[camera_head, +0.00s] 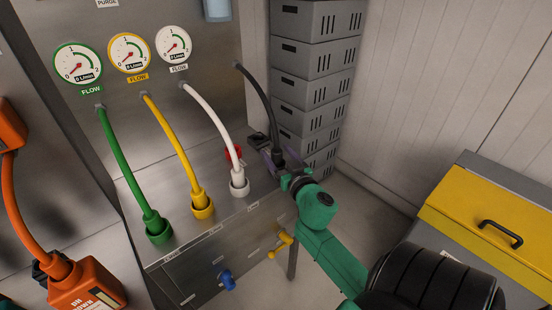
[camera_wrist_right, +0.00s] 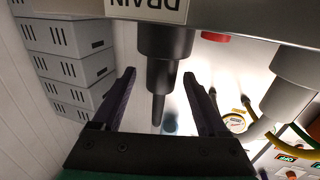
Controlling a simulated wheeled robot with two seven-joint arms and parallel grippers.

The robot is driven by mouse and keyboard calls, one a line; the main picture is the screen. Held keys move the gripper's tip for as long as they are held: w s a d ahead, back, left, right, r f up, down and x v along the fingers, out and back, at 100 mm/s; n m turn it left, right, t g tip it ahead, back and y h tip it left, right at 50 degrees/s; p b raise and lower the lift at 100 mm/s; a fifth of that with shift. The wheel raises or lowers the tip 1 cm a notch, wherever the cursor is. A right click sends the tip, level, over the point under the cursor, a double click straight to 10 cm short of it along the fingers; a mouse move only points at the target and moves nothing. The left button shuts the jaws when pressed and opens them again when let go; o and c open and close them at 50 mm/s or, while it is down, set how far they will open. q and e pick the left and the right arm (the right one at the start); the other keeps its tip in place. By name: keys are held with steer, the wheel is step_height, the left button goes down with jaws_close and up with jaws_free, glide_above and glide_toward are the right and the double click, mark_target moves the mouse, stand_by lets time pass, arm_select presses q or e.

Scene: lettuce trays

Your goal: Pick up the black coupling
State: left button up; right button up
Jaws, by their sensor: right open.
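The black coupling (camera_wrist_right: 165,42) shows in the right wrist view, hanging below a plate edge with a DRAIN label as that view sees it. Its narrower end and the black hose run between the fingers. My right gripper (camera_wrist_right: 160,95) is open, with one finger on each side and gaps to both. In the head view, the black hose (camera_head: 262,92) curves down from the panel to my right gripper (camera_head: 264,148). The gripper and wrist hide most of the coupling there. My left gripper is not in view.
White (camera_head: 240,183), yellow (camera_head: 202,205) and green (camera_head: 157,228) couplings stand on the steel ledge (camera_head: 180,245). A red handle (camera_head: 233,154) is close to my right gripper. Stacked grey crates (camera_head: 316,60) stand behind. A yellow-lidded box (camera_head: 490,215) is at right.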

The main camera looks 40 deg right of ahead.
mark_target(274, 149)
steer(key=x, duration=0.3)
steer(key=shift+w+d, duration=0.1)
steer(key=shift+w, duration=0.05)
steer(key=shift+w+f, duration=0.1)
steer(key=shift+w, duration=0.25)
steer(key=shift+s, duration=0.1)
jaws_close()
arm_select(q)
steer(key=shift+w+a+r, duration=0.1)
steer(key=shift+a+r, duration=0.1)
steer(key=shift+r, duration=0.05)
